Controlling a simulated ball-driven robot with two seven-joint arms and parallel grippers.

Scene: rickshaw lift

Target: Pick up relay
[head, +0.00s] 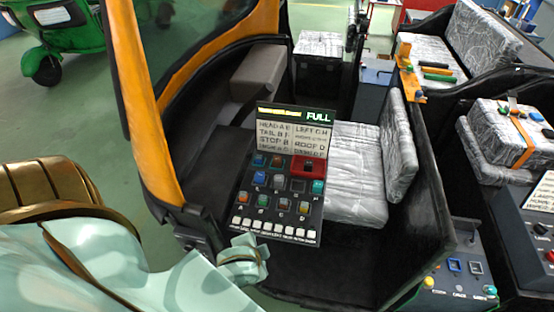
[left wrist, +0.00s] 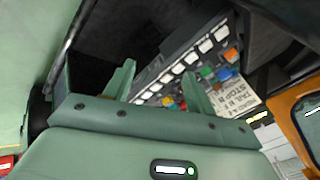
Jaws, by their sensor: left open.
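A dark upright panel (head: 272,224) in the cab carries several small coloured blocks that look like relays, under a label sheet and a "FULL" sign. A red square holder (head: 308,168) with a dark centre is at its upper right. A teal block (head: 318,187) is below that. A row of white tiles (head: 275,231) runs along the bottom. My left gripper (left wrist: 160,84) is open and looks empty in the left wrist view, its fingers before the panel's tile end. My right gripper is not in view.
Grey wrapped seats (head: 355,172) stand right of the panel, and the orange cab pillar (head: 147,110) left of it. A control console (head: 455,268) is at lower right. A green vehicle (head: 52,38) is at upper left, with bare floor around it.

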